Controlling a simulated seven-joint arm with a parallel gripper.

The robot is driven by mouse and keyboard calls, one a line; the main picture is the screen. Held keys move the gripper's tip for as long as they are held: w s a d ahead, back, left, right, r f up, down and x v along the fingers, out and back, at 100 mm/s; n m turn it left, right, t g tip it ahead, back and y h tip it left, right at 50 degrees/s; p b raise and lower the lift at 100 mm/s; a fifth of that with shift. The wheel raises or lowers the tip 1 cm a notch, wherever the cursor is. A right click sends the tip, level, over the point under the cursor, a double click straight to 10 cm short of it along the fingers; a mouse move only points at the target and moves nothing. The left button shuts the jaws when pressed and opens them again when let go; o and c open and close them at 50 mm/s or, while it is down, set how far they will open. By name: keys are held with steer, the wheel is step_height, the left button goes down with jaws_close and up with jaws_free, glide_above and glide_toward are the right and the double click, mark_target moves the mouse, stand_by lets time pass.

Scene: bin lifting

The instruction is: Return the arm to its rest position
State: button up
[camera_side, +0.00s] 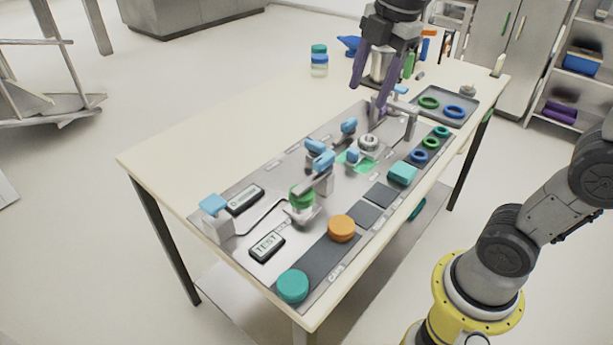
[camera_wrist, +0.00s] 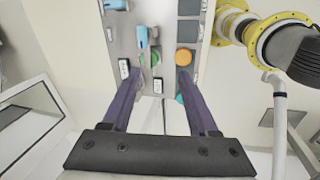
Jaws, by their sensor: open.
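My gripper (camera_side: 368,98) is in the upper middle of the side view, above the far part of the table. Its two purple fingers point down and are spread apart. In the wrist view the same gripper (camera_wrist: 162,100) is open, with nothing held between the fingers. The grey work panel (camera_side: 228,250) lies on the table below, with blue-topped clamps (camera_side: 320,160), a green piece (camera_side: 302,197) in a fixture and a grey ring part (camera_side: 368,142). The arm links between gripper and base are partly out of frame.
An orange cap (camera_side: 342,228) and a teal cap (camera_side: 292,286) sit along the panel's near edge. A grey tray (camera_side: 466,97) holds green and blue rings. Jars (camera_side: 319,62) stand at the back. The table's left side (camera_side: 200,150) is bare.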

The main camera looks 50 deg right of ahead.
steer(key=s+f+m+t, duration=0.3)
steer(key=s+f+m, duration=0.6)
steer(key=s+m, duration=0.4)
steer(key=a+m, duration=0.1)
steer(key=m, duration=0.2)
steer(key=shift+f+m, duration=0.15)
steer(key=shift+m, duration=0.15)
